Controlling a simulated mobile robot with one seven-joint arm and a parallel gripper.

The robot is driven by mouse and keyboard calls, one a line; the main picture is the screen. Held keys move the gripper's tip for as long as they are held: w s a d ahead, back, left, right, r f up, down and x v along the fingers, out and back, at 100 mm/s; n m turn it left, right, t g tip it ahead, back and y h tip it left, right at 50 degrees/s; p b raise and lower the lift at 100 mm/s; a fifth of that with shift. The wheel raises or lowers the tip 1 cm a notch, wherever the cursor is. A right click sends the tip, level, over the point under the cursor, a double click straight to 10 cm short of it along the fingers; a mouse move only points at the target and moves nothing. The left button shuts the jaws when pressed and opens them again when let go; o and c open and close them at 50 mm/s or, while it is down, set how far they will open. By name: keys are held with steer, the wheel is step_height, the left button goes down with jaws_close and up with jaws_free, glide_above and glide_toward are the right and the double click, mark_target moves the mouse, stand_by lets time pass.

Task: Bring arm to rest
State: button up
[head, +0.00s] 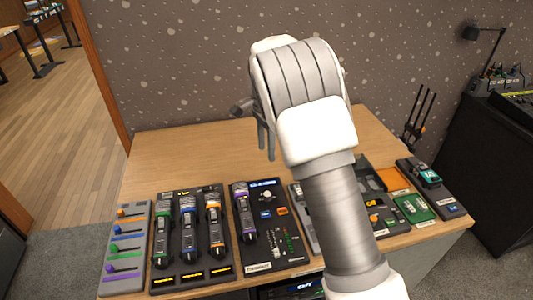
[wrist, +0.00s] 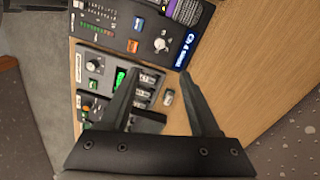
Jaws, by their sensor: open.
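My gripper (head: 266,140) is raised above the back middle of the wooden table (head: 180,150) in the head view, with my arm reaching over the table's right half. In the wrist view, my gripper (wrist: 160,82) has its two dark fingers spread apart and nothing between them. A small grey object (wrist: 168,97) shows on the table beyond the fingers, apart from them as far as I can tell. My forearm hides part of the row of devices in the head view.
A fader panel (head: 125,250), a unit with several microphones (head: 188,240) and a black mixer panel (head: 270,235) line the table's front. A green device (head: 414,208) stands at the right. A speckled wall (head: 200,60) rises behind. The table's back left is clear.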

stand_by(0.4)
steer(key=s+d+r+n+t+y+p, duration=0.1)
steer(key=s+d+r+n, duration=0.25)
steer(key=s+r, duration=0.4)
steer(key=s+d+r+n+t+p, duration=0.1)
steer(key=s+d+r+n, duration=0.1)
steer(key=s+d+r, duration=0.5)
steer(key=s+d+r+n+t, duration=0.1)
steer(key=s+r+n+t, duration=0.1)
steer(key=s, duration=0.7)
steer(key=s+r+n+t+p, duration=0.1)
steer(key=s+r+n+t, duration=0.1)
steer(key=s+n, duration=0.3)
steer(key=s, duration=0.4)
steer(key=shift+s+d+h, duration=0.35)
steer(key=shift+s+h, duration=0.05)
steer(key=shift+a, duration=0.1)
